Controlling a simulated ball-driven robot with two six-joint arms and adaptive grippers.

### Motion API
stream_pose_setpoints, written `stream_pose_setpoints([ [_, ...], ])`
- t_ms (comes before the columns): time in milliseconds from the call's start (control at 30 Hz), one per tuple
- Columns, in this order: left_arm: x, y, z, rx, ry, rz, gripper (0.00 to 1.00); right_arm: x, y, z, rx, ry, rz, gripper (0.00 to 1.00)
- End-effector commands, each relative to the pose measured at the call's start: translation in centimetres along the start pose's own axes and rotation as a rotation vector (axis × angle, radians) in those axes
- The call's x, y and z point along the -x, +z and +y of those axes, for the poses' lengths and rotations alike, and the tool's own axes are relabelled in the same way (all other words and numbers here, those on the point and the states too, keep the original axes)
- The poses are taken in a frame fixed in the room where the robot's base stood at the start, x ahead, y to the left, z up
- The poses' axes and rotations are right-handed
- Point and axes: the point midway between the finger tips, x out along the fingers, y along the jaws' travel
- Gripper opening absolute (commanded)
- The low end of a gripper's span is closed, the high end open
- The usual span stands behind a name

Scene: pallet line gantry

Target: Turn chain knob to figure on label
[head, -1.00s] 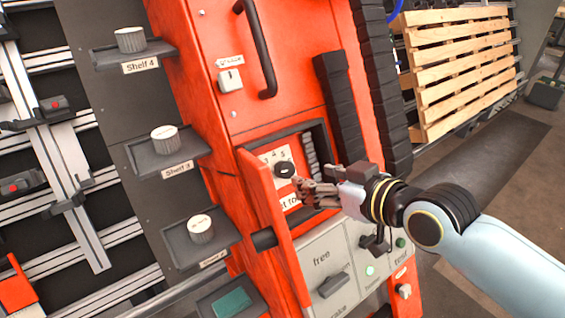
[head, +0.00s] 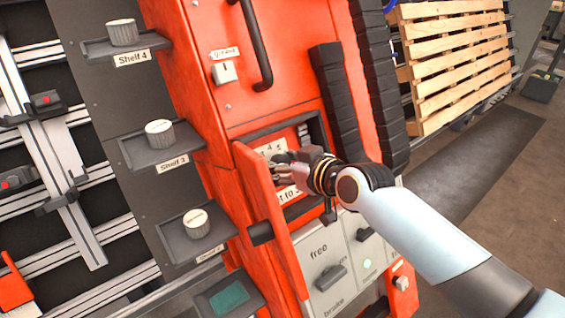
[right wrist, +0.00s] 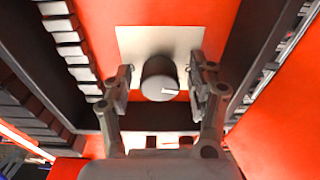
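The chain knob (right wrist: 158,78) is a dark round knob with a white pointer line, on a pale dial plate (right wrist: 135,42) inside a recess of the orange cabinet. In the right wrist view it sits between the two fingers of my right gripper (right wrist: 161,84), with a small gap visible on each side. In the head view my right gripper (head: 283,166) reaches into the recess and hides most of the knob. A label (head: 289,193) below the dial is partly covered by my gripper, so its figure is unreadable. My left gripper is out of view.
An open orange door (head: 270,215) stands at the left of the recess. Below are a panel with a free/brake switch (head: 330,277) and a green light. A vertical handle (head: 258,50) is above.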

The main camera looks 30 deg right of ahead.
Motion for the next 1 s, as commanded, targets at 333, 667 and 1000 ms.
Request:
stream_pose_setpoints([
  [333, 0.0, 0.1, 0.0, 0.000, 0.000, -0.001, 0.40, 0.0, 0.0, 0.0, 0.000, 0.000, 0.000, 0.12],
  [667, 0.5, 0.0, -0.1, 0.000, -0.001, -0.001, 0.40, 0.1, -0.1, 0.0, -0.031, 0.003, 0.000, 0.03],
  [1000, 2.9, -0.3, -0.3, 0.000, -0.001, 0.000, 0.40, 0.2, -0.4, 0.0, -0.234, 0.023, -0.001, 0.03],
])
